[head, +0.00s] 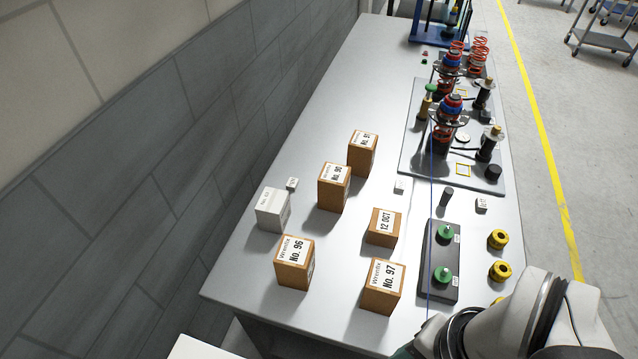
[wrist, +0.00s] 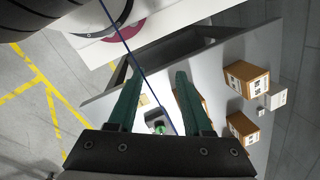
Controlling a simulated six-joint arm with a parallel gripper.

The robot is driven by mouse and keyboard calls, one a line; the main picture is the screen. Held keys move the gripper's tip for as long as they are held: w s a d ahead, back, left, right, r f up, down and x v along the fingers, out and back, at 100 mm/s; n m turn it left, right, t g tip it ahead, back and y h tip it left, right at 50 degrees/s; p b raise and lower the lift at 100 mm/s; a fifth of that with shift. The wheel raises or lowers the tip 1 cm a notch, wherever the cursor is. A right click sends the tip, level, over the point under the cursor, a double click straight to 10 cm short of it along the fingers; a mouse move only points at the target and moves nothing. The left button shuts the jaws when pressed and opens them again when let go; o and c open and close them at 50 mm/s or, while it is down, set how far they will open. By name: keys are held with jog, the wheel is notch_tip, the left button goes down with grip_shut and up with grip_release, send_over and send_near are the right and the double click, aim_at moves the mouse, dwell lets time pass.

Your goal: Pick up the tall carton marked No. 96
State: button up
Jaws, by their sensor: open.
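The tall carton marked No. 96 (head: 294,263) is an orange-brown box with a white label on its top and front. It stands upright at the near left corner of the table in the head view. By its position it seems to be the upper carton (wrist: 247,78) right of my fingers in the wrist view, where its label is too small to read. My gripper (wrist: 157,72) is open, with two green fingers apart and no carton between them. It is clear of the No. 96 carton. In the head view my gripper is mostly cut off at the bottom edge.
Cartons No. 97 (head: 382,286), No. 90 (head: 333,187), No. 91 (head: 362,153) and a low 12 OCT box (head: 383,227) stand nearby. A white box (head: 272,210) sits just behind No. 96. A dark plate with green knobs (head: 438,262) lies right. A wall (head: 150,190) runs along the left.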

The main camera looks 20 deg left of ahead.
jog(key=o, duration=0.8)
jog(key=n+t+h, duration=0.1)
jog(key=n+t, duration=0.5)
jog(key=t, duration=0.8)
send_near(291, 269)
jog(key=w, duration=0.1)
jog(key=x, duration=1)
jog(key=shift+w+f, duration=0.15)
jog(key=shift+f, duration=0.05)
jog(key=x, duration=0.5)
jog(key=shift+w+a+f, duration=0.1)
jog(key=shift+a+f, duration=0.1)
